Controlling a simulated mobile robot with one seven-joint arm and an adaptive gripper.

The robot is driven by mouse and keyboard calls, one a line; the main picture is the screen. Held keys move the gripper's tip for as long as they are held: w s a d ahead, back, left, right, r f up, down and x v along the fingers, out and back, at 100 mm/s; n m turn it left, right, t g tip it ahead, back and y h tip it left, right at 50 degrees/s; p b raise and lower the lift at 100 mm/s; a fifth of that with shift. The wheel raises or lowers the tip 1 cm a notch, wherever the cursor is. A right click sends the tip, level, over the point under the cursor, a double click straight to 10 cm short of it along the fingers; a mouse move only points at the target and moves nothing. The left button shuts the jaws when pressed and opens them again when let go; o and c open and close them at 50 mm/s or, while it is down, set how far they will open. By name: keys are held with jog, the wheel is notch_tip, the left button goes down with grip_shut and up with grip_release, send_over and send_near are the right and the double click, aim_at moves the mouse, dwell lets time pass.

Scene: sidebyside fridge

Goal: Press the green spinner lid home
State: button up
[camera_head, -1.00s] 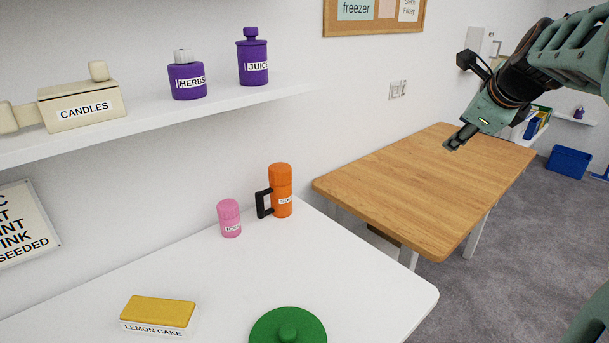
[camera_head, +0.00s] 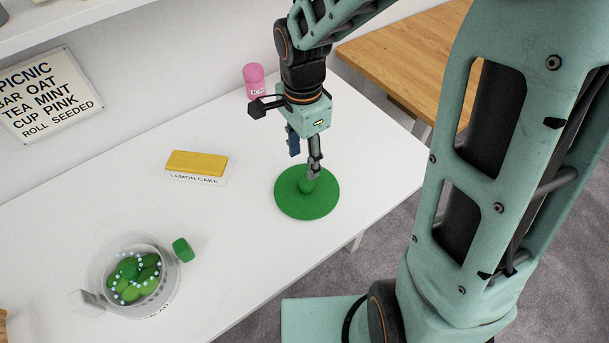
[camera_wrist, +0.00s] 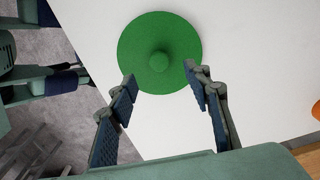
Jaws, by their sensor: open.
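The green spinner lid (camera_head: 306,204) lies flat on the white table, a round disc with a small knob in its middle. In the wrist view the lid (camera_wrist: 135,52) shows whole, its knob near the centre. My gripper (camera_head: 315,172) points down just over the knob. In the wrist view my open gripper (camera_wrist: 161,90) has one finger on each side, overlapping the lid's near edge, with nothing between them. I cannot tell whether a finger touches the lid. The clear spinner bowl (camera_head: 172,285) stands at the lower left, uncovered, with green leaves inside and a green knob at its side.
A yellow-topped lemon cake box (camera_head: 197,164) stands behind and left of the lid. A pink jar (camera_head: 254,76) stands near the wall behind my gripper. The white table (camera_head: 235,235) is clear between bowl and lid. A wooden table (camera_head: 400,55) stands beyond.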

aim_at(307, 182)
notch_tip(307, 182, down, 3)
jog(key=shift+f, duration=0.1)
jog(key=f, duration=0.4)
jog(key=shift+d, duration=0.4)
jog(key=shift+f, duration=0.6)
jog(key=shift+c, duration=0.5)
grip_shut()
